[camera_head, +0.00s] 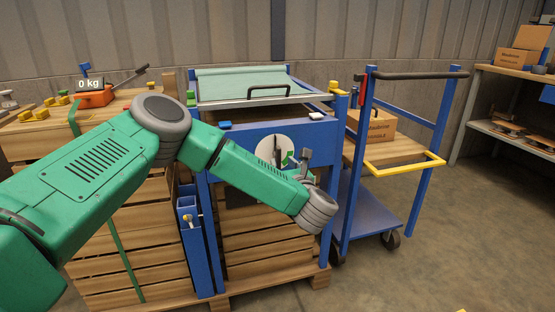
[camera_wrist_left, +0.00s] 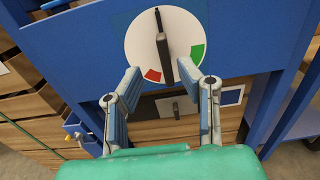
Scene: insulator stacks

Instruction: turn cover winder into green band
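The winder is a dark bar handle (camera_wrist_left: 162,42) across a white round dial (camera_wrist_left: 140,42) on a blue panel. The bar stands nearly upright, its lower end between the red band (camera_wrist_left: 153,75) and the green band (camera_wrist_left: 198,52), close to the red. My left gripper (camera_wrist_left: 163,77) is open, one finger on each side of the bar's lower end, with gaps to both. In the head view the dial (camera_head: 265,149) is partly hidden behind my left gripper (camera_head: 290,160). The teal cover (camera_head: 240,82) lies over the top of the blue frame. My right gripper is not in view.
Wooden crates (camera_head: 265,250) are stacked under the panel. An orange scale (camera_head: 95,97) sits on the left stack.

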